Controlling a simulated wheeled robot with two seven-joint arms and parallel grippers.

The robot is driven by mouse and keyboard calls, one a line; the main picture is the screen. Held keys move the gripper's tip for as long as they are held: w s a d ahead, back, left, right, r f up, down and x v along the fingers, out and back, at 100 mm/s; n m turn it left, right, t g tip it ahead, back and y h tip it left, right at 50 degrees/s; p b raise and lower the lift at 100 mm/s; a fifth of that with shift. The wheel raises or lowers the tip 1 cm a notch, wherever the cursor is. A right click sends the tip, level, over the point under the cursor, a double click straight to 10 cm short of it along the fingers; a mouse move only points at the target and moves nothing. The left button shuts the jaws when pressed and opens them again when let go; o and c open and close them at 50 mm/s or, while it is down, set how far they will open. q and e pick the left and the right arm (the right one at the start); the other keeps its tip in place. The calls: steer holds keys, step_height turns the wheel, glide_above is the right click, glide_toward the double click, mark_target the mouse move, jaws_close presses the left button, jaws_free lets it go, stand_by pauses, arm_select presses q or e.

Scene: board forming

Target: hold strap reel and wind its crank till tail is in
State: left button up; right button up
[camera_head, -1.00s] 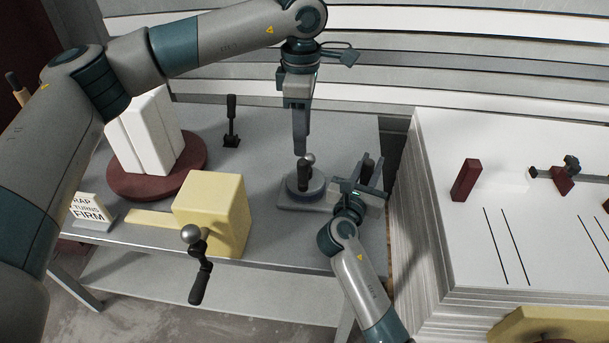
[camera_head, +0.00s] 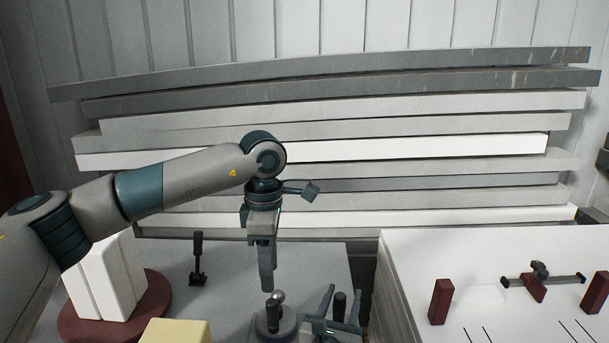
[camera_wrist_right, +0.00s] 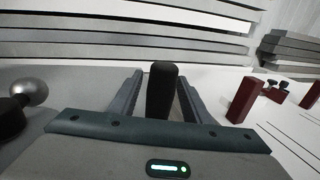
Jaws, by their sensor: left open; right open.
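A round grey device (camera_head: 260,331), which may be the strap reel, stands at the lower edge of the head view. It has a silver ball (camera_head: 278,296) and a black grip (camera_head: 272,314). My left gripper (camera_head: 267,286) is open and points down just above it, seen edge-on. My right gripper (camera_head: 339,300) is open to its right. An upright black handle (camera_wrist_right: 162,90) stands between its fingers in the right wrist view, with gaps at both sides. The silver ball also shows there at the left (camera_wrist_right: 31,92). I cannot make out any strap tail.
A dark red turntable (camera_head: 75,325) carries white blocks (camera_head: 106,280) at the left. A small black lever (camera_head: 197,260) stands on the grey table. A yellow block (camera_head: 175,332) is cut off below. At the right a white board stack (camera_head: 400,270) bears dark red blocks (camera_head: 441,302).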

steer(key=shift+s, duration=0.1)
steer(key=v, duration=1.1)
steer(key=shift+s+a, duration=0.15)
steer(key=shift+s, duration=0.2)
